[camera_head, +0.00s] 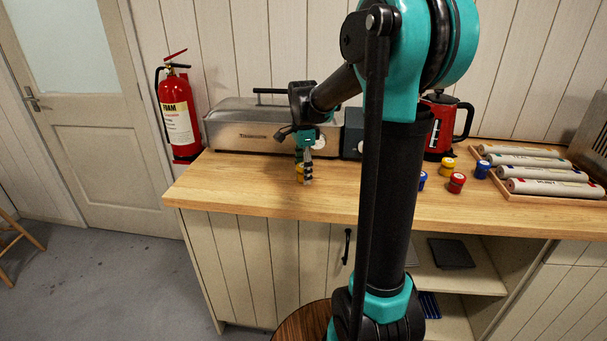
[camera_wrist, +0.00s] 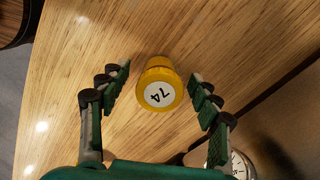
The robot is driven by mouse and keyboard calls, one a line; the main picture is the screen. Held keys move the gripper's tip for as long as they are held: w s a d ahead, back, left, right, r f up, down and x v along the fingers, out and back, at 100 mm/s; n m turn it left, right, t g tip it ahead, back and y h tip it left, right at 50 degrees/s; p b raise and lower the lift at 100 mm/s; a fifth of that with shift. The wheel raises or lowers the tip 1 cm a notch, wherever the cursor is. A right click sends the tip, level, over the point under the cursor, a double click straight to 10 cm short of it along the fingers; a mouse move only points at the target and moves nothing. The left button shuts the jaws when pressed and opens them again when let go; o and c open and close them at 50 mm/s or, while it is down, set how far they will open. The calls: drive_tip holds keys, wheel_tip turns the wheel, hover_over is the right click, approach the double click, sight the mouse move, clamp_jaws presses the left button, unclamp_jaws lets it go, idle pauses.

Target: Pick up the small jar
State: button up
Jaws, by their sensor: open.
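A small yellow jar with a white lid label reading "74" stands on the wooden counter. In the wrist view the jar (camera_wrist: 159,84) lies between the fingertips of my gripper (camera_wrist: 163,80), with a gap on each side. My gripper is open and empty. In the head view my gripper (camera_head: 304,172) is low over the left part of the counter, and the yellow jar (camera_head: 299,173) is partly hidden behind its fingers.
A steel lidded box (camera_head: 245,125) stands behind the gripper. Further right on the counter (camera_head: 335,203) are other small jars, including a red one (camera_head: 456,183) and a blue one (camera_head: 482,169), a red kettle (camera_head: 440,130) and a tray of rolls (camera_head: 550,188).

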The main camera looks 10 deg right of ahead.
drive_tip(key=shift+f, duration=0.1)
drive_tip(key=c, duration=1.3)
